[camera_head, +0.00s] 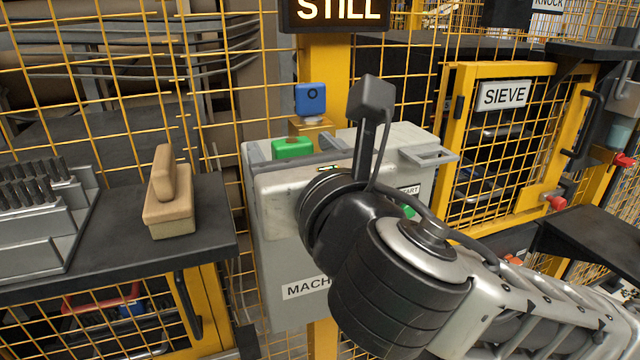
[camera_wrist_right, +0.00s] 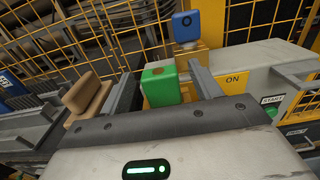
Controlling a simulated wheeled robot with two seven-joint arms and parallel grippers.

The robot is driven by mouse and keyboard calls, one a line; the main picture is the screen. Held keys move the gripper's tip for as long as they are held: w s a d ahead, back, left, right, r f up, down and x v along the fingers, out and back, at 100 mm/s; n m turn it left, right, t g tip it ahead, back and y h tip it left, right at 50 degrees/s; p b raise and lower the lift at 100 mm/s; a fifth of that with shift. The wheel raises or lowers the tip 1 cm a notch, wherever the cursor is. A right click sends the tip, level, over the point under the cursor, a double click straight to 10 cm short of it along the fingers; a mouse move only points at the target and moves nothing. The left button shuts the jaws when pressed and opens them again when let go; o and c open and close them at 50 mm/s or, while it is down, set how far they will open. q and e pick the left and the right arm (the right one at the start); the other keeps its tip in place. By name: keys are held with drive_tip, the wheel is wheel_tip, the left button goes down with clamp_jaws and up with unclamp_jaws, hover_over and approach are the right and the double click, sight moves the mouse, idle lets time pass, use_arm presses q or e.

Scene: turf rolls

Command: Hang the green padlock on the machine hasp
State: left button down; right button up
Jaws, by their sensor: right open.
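The green padlock (camera_head: 292,149) shows just beyond the front of my right gripper, above the grey machine box (camera_head: 275,285). In the right wrist view the green padlock (camera_wrist_right: 160,88) appears between the two spread fingers of my right gripper (camera_wrist_right: 160,70), which is open. I cannot tell whether either finger touches it. Its lower part is hidden behind the gripper body, so its support is unclear. I cannot make out the hasp for certain. My left gripper is out of view.
A dark bench (camera_head: 210,225) at left holds a wooden brush-like block (camera_head: 168,210) and a grey rack (camera_head: 35,240). Yellow mesh fencing (camera_head: 110,100) stands behind. A door signed SIEVE (camera_head: 503,94) and a dark shelf (camera_head: 600,230) are at right.

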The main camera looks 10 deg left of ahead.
use_arm(q)
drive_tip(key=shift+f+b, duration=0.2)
drive_tip(key=shift+b, duration=0.3)
use_arm(e)
drive_tip(key=v, duration=0.9)
drive_tip(key=shift+s, duration=0.15)
drive_tip(key=shift+d, duration=0.1)
